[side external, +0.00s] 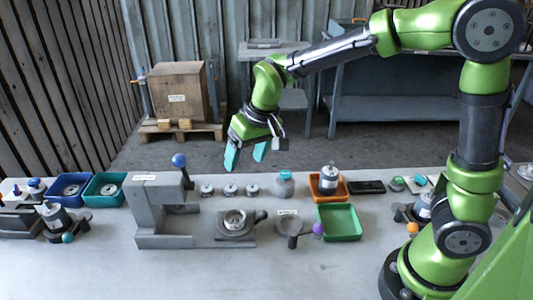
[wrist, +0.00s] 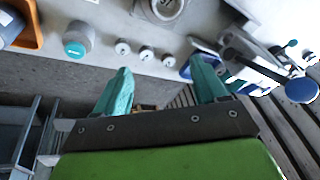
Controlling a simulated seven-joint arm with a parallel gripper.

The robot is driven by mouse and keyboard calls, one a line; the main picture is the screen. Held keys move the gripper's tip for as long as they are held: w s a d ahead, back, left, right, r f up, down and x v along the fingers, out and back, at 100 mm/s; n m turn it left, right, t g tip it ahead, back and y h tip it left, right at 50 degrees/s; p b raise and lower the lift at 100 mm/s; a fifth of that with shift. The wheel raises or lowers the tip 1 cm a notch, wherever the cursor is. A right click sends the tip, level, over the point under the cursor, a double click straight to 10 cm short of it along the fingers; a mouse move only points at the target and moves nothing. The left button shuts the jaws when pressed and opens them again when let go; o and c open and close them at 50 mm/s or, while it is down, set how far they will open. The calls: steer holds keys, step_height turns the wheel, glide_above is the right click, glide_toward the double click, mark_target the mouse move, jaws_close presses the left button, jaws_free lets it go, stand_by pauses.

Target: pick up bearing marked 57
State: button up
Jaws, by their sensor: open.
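Three small bearings stand in a row on the bench in the side view: a left one (side external: 207,190), a middle one (side external: 230,190) and a right one (side external: 252,190). In the wrist view the row shows as small round pieces (wrist: 146,53) above and between my fingers. Their markings are too small to read, so I cannot tell which is 57. My gripper (side external: 246,164) is open and empty, with teal fingers, above and behind the row. It also shows in the wrist view (wrist: 160,88), apart from the bearings.
A grey press (side external: 165,225) with a blue-knobbed lever (side external: 179,160) stands left of the row. A teal-capped jar (side external: 284,185), orange tray (side external: 313,192) and green tray (side external: 358,222) lie to the right. Blue (side external: 53,195) and green (side external: 90,197) bins stand far left. The bench front is clear.

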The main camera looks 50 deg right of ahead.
steer(key=w+a+f+h, duration=0.1)
steer(key=w+a+f, duration=0.15)
steer(key=w, duration=0.35)
steer(key=t, duration=0.1)
glide_toward(207, 188)
steer(key=shift+w+f+h, duration=0.3)
steer(key=shift+w+f, duration=0.5)
steer(key=shift+f, duration=0.35)
steer(key=shift+s+x, duration=0.2)
steer(key=shift+x, duration=2.7)
steer(key=shift+a+f, duration=0.1)
steer(key=shift+a, duration=0.05)
steer(key=shift+c, duration=0.4)
